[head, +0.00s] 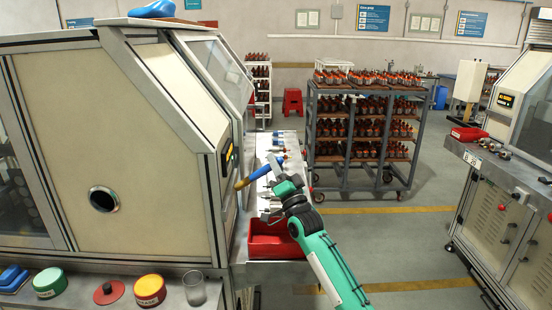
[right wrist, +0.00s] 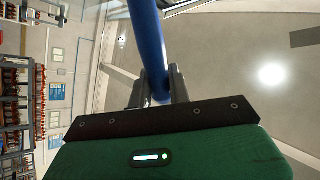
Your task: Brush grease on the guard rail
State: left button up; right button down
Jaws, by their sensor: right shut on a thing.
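My right gripper (head: 277,178) is shut on a blue-handled brush (head: 262,172) in front of the left machine. The brush's yellow end (head: 241,184) points left and slightly down, close to the machine's front edge; I cannot tell whether it touches. The right wrist view shows the blue handle (right wrist: 148,45) between the two fingers (right wrist: 155,88). The guard rail cannot be clearly told from the machine's metal frame edges. A yellow-orange tin (head: 150,288) and a green tin (head: 48,283) stand on the ledge at lower left. My left gripper is not in view.
A red disc (head: 109,292) and a glass (head: 194,288) share the ledge.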

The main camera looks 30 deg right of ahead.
jog(key=s+a+p, duration=0.5)
jog(key=s+a, duration=0.2)
jog(key=s, duration=0.4)
jog(key=shift+s, duration=0.3)
dwell(1.0)
jog(key=shift+s+d, duration=0.5)
jog(key=shift+d, duration=0.35)
jog(key=shift+s+d, duration=0.55)
jog(key=shift+d, duration=0.3)
jog(key=shift+s+d, duration=0.5)
jog(key=shift+d, duration=0.35)
jog(key=d, duration=0.1)
jog(key=s+d, duration=0.1)
jog(key=shift+s+d+b, duration=0.3)
jog(key=shift+b, duration=0.05)
jog(key=shift+w+a, duration=0.1)
jog(key=shift+a, duration=0.05)
